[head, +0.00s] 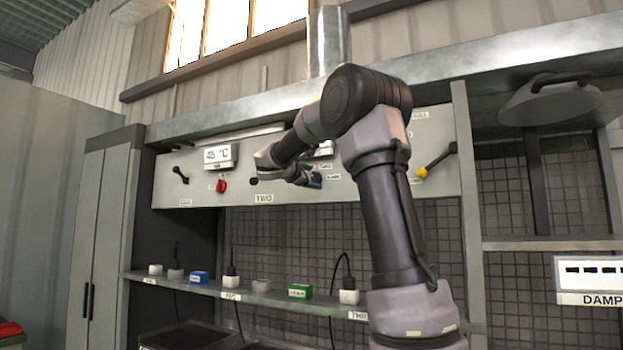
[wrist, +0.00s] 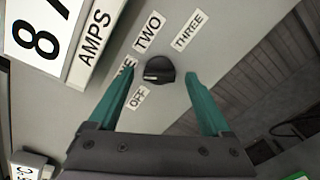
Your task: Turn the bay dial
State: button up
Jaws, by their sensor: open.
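The bay dial (wrist: 158,70) is a round black knob on the grey panel in the wrist view. Labels around it read OFF, TWO and THREE; another, partly hidden by the left finger, ends in E. A pale mark shows on its lower left side; I cannot tell exactly which label it points to. My gripper (wrist: 161,74) is open, with one teal finger on each side of the dial. I see a gap by each finger and no clear contact. In the head view my gripper (head: 314,181) is at the panel (head: 235,191), and my arm hides the dial.
An AMPS display (wrist: 45,35) is close by in the wrist view. In the head view, a 45 °C display (head: 218,154), red knob (head: 222,185), black lever (head: 181,174) and yellow-ended lever (head: 437,160) are on the panel. A shelf (head: 205,287) with small blocks runs below.

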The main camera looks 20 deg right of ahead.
jog(key=v, duration=1)
jog(key=shift+s+a, duration=0.25)
jog(key=shift+a, duration=0.05)
jog(key=s+d+f+m+g+y, duration=0.2)
jog(key=s+f+m+g+y, duration=0.35)
jog(key=s+f, duration=1.1)
jog(key=s+a+f+m+t+y, duration=0.1)
jog(key=s+a+f+m+y, duration=0.9)
jog(key=s+a+f+m, duration=0.1)
jog(key=shift+s+a+f+m+t+y, duration=0.2)
jog(key=shift+s+m+t+y, duration=0.15)
jog(key=shift+s+m, duration=0.55)
jog(key=shift+s+n, duration=0.25)
